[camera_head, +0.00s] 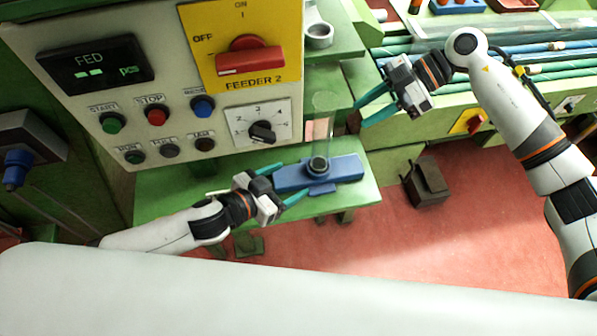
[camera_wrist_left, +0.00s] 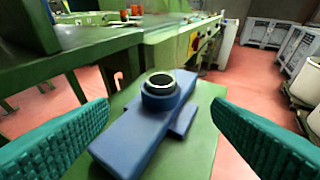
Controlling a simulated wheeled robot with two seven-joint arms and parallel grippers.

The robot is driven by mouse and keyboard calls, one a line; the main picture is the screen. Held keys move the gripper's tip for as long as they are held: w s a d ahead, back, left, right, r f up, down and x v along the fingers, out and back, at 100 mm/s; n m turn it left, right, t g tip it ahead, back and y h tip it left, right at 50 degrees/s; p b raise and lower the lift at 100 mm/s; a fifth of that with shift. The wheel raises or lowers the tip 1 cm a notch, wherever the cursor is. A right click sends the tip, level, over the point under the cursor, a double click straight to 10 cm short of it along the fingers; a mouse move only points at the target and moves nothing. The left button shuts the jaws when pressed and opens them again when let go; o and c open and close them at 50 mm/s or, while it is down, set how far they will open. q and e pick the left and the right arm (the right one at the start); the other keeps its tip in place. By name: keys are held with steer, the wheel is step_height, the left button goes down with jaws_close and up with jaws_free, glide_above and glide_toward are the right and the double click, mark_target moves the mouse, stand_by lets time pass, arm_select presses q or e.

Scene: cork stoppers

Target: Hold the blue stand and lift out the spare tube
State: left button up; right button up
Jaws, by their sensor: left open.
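The blue stand (camera_head: 345,168) lies on a green shelf, with a round collar in its middle. A faint, clear tube (camera_head: 322,112) appears upright above the collar; I cannot make it out in the left wrist view. There the stand (camera_wrist_left: 130,140) shows a dark opening with a pale rim. My left gripper (camera_head: 294,179) is open at the stand's left end, its teal fingers on either side and apart from the stand in the left wrist view (camera_wrist_left: 160,118). My right gripper (camera_head: 358,116) is open and empty, to the right of the tube, fingers pointing left.
A control panel (camera_head: 180,110) with buttons and a red switch stands behind left of the shelf (camera_head: 160,205). A metal ring (camera_head: 319,36) sits on a green ledge above. Green and blue rods (camera_head: 520,60) lie at the back right. Red floor (camera_head: 450,240) is open at the front right.

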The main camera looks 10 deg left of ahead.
mark_target(312, 169)
arm_select(q)
steer(key=x, duration=1.1)
steer(key=shift+d+f, duration=0.1)
steer(key=shift+f, duration=0.1)
steer(key=shift+c, duration=0.4)
